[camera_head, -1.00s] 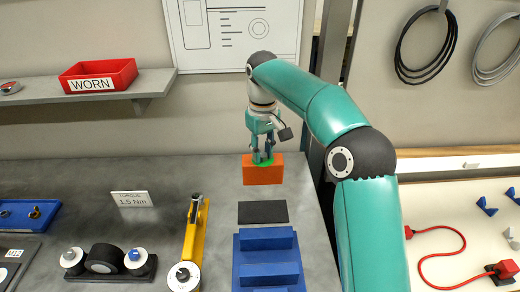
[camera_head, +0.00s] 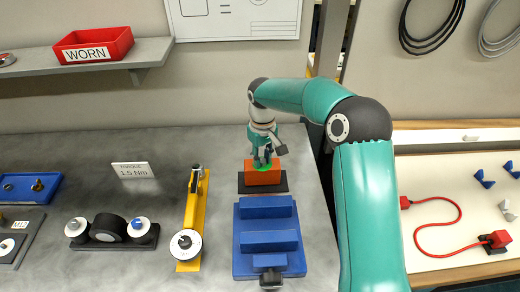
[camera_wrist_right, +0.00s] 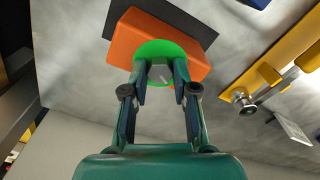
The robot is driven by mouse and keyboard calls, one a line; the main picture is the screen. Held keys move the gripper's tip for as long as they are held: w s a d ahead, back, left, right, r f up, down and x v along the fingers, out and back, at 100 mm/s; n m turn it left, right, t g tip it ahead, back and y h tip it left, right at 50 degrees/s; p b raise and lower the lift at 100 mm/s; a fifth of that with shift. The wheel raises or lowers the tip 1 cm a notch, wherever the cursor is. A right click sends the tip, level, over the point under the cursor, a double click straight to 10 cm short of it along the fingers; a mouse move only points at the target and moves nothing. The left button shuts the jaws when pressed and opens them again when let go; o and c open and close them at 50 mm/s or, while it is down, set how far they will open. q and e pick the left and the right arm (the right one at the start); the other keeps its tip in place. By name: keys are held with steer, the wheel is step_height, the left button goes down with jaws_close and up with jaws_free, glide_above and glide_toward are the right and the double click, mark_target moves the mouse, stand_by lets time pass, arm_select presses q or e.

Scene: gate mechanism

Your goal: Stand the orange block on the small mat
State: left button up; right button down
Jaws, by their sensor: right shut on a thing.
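The orange block (camera_head: 262,176) is in my right gripper (camera_head: 262,161), with a green round patch on its top around the fingertips. The small dark mat (camera_head: 262,190) shows around the block's lower edges in the head view. In the right wrist view the fingers (camera_wrist_right: 160,75) are shut at the green patch, the orange block (camera_wrist_right: 122,42) is beyond them, and the mat (camera_wrist_right: 190,25) lies behind it. The block is over the mat; I cannot tell whether it touches. My left gripper is not in view.
A blue stepped fixture (camera_head: 268,212) stands just in front of the mat. A yellow tool (camera_head: 194,215) lies to the left, beside a black holder with round parts (camera_head: 110,228). A red bin (camera_head: 92,46) is on the shelf. Table right of the mat is bare.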

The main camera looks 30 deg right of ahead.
steer(key=shift+f, duration=0.1)
steer(key=shift+f, duration=0.15)
steer(key=c, duration=0.9)
jaws_free()
step_height(320, 180, up, 12)
